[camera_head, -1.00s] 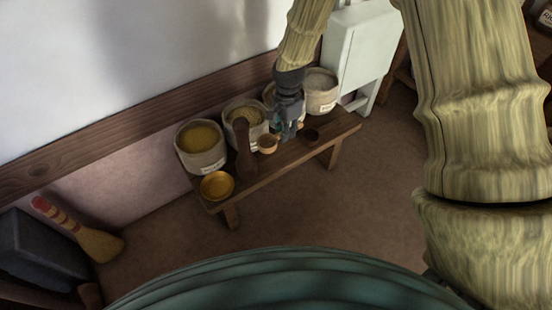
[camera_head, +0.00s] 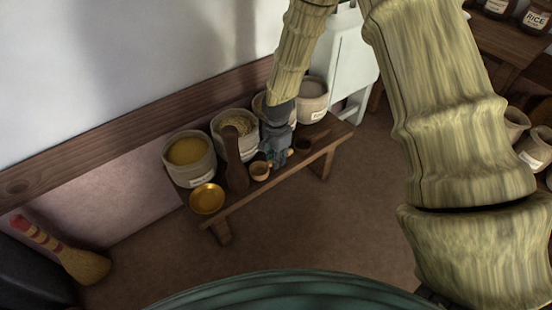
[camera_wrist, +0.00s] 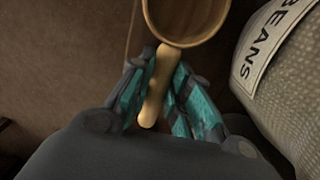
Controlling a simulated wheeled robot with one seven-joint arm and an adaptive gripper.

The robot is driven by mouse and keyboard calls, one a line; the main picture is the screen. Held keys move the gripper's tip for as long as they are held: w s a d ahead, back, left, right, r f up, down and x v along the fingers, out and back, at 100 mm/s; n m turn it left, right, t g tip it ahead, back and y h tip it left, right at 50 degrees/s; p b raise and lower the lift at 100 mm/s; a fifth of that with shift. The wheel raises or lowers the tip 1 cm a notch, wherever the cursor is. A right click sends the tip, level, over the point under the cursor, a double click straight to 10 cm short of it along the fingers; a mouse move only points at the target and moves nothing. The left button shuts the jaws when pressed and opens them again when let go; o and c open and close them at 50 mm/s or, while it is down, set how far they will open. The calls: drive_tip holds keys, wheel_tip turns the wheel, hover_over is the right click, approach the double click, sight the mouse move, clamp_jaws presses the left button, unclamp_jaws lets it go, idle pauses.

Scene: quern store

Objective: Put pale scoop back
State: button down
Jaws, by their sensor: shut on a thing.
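The pale scoop (camera_head: 260,171) has a round wooden bowl and a short light handle. In the wrist view its bowl (camera_wrist: 188,18) is at the top, and its handle runs down between the teal fingers. My gripper (camera_wrist: 158,88) is shut on that handle. In the head view my gripper (camera_head: 276,158) is over the low wooden bench (camera_head: 270,196), in front of the row of bins, with the scoop at its left. I cannot tell whether the scoop touches the bench. The bin labelled BEANS (camera_wrist: 288,85) is close at the right in the wrist view.
On the bench stand a yellow-filled bin (camera_head: 190,177), a grain bin (camera_head: 222,124), a partly hidden bin, and a right-hand bin (camera_head: 312,110). A dark upright wooden piece (camera_head: 236,168), golden dish (camera_head: 207,199) and small dark cup (camera_head: 303,144) are near. A brush (camera_head: 75,262) leans left.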

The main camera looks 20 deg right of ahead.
drive_tip(key=c, duration=1.3)
unclamp_jaws()
drive_tip(key=shift+f, duration=0.15)
drive_tip(key=shift+c, duration=0.2)
wheel_tip(320, 180, up, 12)
drive_tip(key=p, duration=0.5)
drive_tip(key=s+f+n, duration=0.6)
drive_tip(key=s+f, duration=0.8)
drive_tip(key=f, duration=0.1)
drive_tip(key=s+d+f+n, duration=0.1)
drive_tip(key=s+f+n, duration=0.2)
drive_tip(key=s, duration=0.8)
drive_tip(key=s+d+f+n, duration=0.2)
drive_tip(key=s+f+n, duration=0.2)
drive_tip(key=s, duration=0.7)
drive_tip(key=shift+s+d+f+n, duration=0.15)
drive_tip(key=shift+s+n, duration=0.05)
drive_tip(key=shift+n, duration=0.1)
